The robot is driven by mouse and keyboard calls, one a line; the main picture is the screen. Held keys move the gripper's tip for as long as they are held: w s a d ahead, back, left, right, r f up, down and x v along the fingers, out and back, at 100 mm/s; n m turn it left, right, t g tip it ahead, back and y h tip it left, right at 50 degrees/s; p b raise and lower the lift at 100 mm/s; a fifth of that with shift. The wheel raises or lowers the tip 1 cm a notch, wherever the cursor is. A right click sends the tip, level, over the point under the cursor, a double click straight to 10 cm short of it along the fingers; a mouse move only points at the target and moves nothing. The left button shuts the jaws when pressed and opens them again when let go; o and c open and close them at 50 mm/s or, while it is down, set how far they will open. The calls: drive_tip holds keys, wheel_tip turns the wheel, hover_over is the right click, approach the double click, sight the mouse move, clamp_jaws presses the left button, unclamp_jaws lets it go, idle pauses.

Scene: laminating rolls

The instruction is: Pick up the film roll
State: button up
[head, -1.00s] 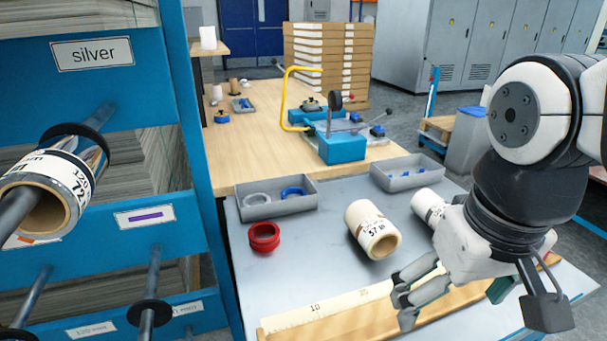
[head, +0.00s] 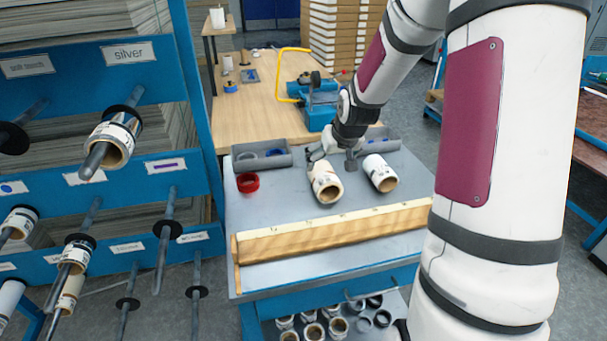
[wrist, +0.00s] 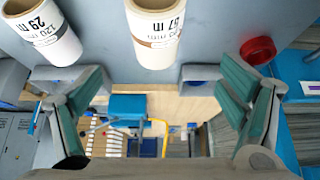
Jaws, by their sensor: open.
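Two cream-white film rolls lie on the grey bench top. The left one (head: 325,183), marked 57 m, also shows at the top middle of the wrist view (wrist: 156,32). The right one (head: 380,174), marked 29 m, shows at the top left there (wrist: 42,32). My gripper (head: 335,158) is at the far side of the 57 m roll in the head view. In the wrist view its green-padded fingers (wrist: 165,88) are spread wide with nothing between them. The 57 m roll is ahead of the fingers, apparently not between them. Contact cannot be told.
A red ring (head: 247,182) lies left of the rolls. Grey trays (head: 262,160) stand behind. A wooden rail (head: 335,230) runs along the bench front. A blue rack (head: 205,130) with rolls on rods stands left. The bench between ring and rolls is clear.

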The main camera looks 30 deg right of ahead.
sight(324, 172)
drive_tip(key=b+x, duration=0.1)
drive_tip(key=x, duration=0.8)
drive_tip(key=shift+a, duration=0.1)
drive_tip(key=shift+s+d+f+x, duration=0.1)
drive_tip(key=shift+s+x, duration=0.05)
drive_tip(key=shift+x, duration=0.7)
drive_tip(key=shift+s+d+f+x, duration=0.1)
drive_tip(key=shift+s+x, duration=0.05)
drive_tip(key=shift+x, duration=0.7)
drive_tip(key=shift+s+d+f+x, duration=0.1)
drive_tip(key=shift+s+x, duration=0.05)
drive_tip(key=shift+x, duration=0.7)
drive_tip(key=shift+c, duration=0.3)
drive_tip(key=c, duration=1.4)
drive_tip(key=shift+r, duration=0.15)
drive_tip(key=shift+r, duration=0.5)
drive_tip(key=v, duration=0.2)
drive_tip(key=shift+a+r, duration=0.15)
drive_tip(key=shift+r, duration=0.3)
drive_tip(key=s+a, duration=0.2)
drive_tip(key=s, duration=0.2)
drive_tip(key=s+a+r, duration=0.1)
drive_tip(key=s+a, duration=0.2)
drive_tip(key=s, duration=0.1)
drive_tip(key=s+a, duration=0.2)
drive_tip(key=s, duration=0.2)
drive_tip(key=shift+s+a+r, duration=0.15)
drive_tip(key=shift+s+a, duration=0.2)
drive_tip(key=shift+a, duration=0.05)
